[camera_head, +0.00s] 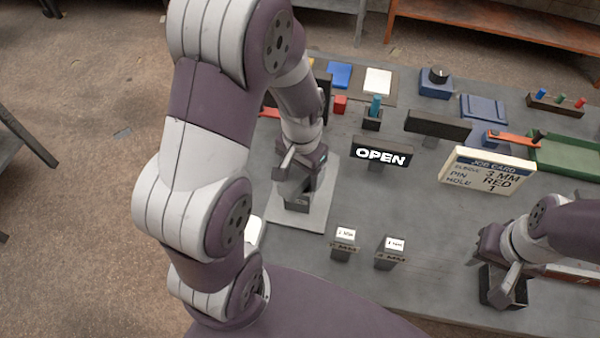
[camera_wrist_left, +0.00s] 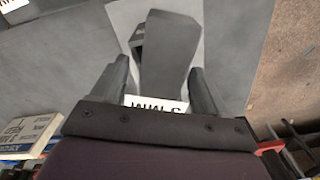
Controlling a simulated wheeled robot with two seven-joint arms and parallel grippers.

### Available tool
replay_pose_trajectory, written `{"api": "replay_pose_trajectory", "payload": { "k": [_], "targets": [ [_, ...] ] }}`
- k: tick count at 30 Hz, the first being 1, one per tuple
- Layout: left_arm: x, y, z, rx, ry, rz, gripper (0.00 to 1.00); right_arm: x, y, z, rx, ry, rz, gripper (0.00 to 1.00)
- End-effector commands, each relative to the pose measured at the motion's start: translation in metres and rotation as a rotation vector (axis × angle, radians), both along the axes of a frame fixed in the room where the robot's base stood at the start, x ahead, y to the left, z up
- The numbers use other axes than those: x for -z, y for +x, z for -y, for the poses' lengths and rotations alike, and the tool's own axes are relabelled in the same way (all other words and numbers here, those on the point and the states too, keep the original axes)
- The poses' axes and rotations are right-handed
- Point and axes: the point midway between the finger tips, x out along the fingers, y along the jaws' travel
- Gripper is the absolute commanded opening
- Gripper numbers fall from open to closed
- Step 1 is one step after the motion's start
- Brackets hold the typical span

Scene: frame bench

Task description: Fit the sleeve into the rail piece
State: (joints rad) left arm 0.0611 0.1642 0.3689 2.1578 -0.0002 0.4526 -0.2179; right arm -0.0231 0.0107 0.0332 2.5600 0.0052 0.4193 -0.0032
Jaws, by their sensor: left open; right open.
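My left gripper (camera_head: 300,178) is open above a light grey plate (camera_head: 318,215). A dark grey block (camera_wrist_left: 168,55) with a partly hidden white label stands between its fingers in the left wrist view. It looks like a sleeve; the lower part of it shows below the gripper in the head view (camera_head: 297,201). Two other labelled sleeves, a left one (camera_head: 343,248) and a right one (camera_head: 389,257), stand upright in front. My right gripper (camera_head: 497,282) is open at a black block (camera_head: 503,299) on the right. I cannot tell which part is the rail piece.
An OPEN sign (camera_head: 381,154) and a job card reading 3 MM, RED, 1 (camera_head: 487,172) stand mid-bench. Behind are a dark bar (camera_head: 437,125), a blue-topped holder (camera_head: 373,119), a green tray (camera_head: 568,150) and a coloured-pin rack (camera_head: 557,105).

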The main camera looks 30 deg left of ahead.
Motion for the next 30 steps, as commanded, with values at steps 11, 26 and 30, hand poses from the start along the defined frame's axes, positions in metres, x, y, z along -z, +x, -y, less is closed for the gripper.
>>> {"api": "replay_pose_trajectory", "payload": {
  "k": [11, 26, 30],
  "targets": [
    [0.002, 0.000, 0.000, 0.000, 0.000, 0.002, 0.22, 0.000, 0.000, 0.000, 0.000, 0.000, 0.000, 0.43],
    [-0.016, 0.002, 0.000, 0.000, 0.001, 0.007, 0.00, 0.002, 0.000, 0.000, 0.000, 0.000, 0.000, 0.43],
    [-0.042, 0.002, 0.000, 0.000, 0.001, 0.009, 0.00, 0.005, 0.000, 0.000, 0.000, 0.000, 0.000, 0.43]
  ]
}}
